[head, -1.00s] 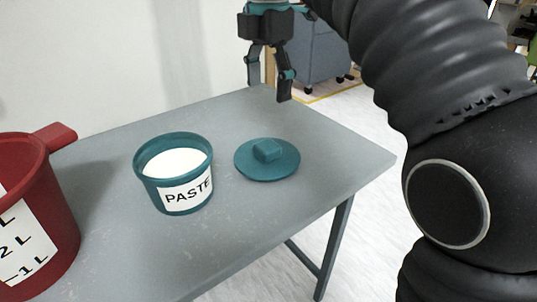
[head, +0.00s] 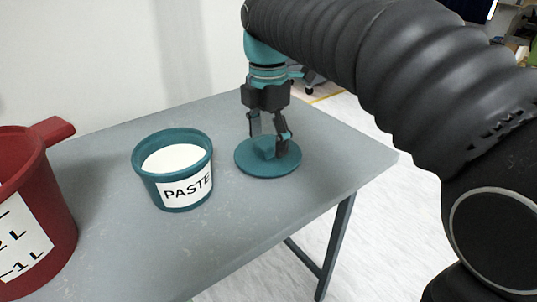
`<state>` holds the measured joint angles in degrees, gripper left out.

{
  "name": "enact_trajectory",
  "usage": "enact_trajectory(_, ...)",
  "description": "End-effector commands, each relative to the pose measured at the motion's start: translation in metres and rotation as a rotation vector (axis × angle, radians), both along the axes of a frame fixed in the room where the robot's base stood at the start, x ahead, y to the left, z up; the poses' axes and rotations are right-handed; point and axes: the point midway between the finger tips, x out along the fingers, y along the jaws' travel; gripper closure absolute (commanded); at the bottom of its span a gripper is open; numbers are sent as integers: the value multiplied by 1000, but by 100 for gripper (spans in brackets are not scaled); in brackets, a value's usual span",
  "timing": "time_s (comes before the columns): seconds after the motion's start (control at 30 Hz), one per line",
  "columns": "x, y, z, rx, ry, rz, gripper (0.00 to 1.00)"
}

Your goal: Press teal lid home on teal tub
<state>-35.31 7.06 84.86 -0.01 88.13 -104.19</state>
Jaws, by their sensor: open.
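The teal tub (head: 152,186) stands upright on the table, open at the top, with white paste inside and a PASTE label on its side. The teal lid (head: 268,166) lies flat on the table to the right of the tub, its block-shaped knob facing up. My gripper (head: 269,146) points down over the lid, open, with its two fingers on either side of the knob. I cannot tell whether either finger touches the knob. The fingers hide part of the knob.
The grey table (head: 233,238) is clear in front of the lid and tub. The table's right edge is close to the lid. A pale wall stands behind.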

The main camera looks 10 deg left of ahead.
Motion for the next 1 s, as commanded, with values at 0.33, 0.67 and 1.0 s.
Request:
enact_trajectory(0.33, 0, 0, -12, 1, -1, 0, 23)
enact_trajectory(0.67, 0, 0, -12, 1, -1, 0, 87)
enact_trajectory(1.0, 0, 0, -9, 1, -1, 1, 87)
